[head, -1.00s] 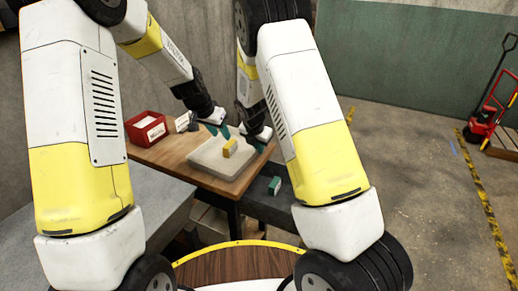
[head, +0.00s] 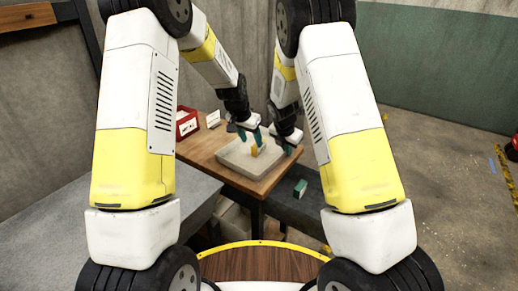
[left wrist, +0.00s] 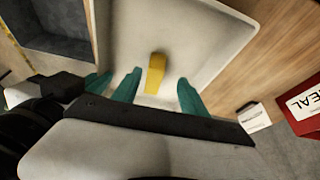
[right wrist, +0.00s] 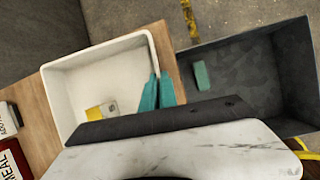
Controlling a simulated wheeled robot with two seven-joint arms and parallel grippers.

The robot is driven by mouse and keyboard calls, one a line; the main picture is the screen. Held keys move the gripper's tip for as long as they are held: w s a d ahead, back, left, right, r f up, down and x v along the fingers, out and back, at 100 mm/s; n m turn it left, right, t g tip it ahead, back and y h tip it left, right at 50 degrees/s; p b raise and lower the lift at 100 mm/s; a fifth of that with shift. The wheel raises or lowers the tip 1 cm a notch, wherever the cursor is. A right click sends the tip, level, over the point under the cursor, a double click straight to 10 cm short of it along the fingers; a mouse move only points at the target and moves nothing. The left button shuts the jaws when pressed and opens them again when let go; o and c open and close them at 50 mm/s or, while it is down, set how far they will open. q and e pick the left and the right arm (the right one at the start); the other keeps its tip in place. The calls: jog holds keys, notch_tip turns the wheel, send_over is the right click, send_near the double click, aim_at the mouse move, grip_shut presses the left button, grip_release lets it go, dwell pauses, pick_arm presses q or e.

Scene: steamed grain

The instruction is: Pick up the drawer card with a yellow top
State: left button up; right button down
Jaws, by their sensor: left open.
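The yellow-topped card (head: 254,151) stands in a white tray (head: 237,166) on the wooden table. In the left wrist view, the card (left wrist: 156,73) shows yellow between my gripper's teal fingers, with a gap on both sides. My left gripper (head: 249,135) is open above it, not gripping it. In the right wrist view, the card (right wrist: 101,110) shows a yellow part and a pale printed part, its lower end hidden by my gripper. My right gripper (right wrist: 159,92) is over the tray's right side, apart from the card. Its fingers look close together; whether they are fully shut is unclear.
A red box (head: 186,124) and a small white label card (head: 213,118) stand at the table's back left. A dark bin (right wrist: 235,75) right of the tray holds a green block (right wrist: 201,75). The tray walls (right wrist: 55,95) surround the card. My grippers are close together.

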aim_at(256, 147)
pick_arm(q)
jog(key=x, duration=0.2)
jog(key=d+x, duration=0.1)
jog(key=x, duration=0.2)
jog(key=shift+w, duration=0.1)
grip_shut()
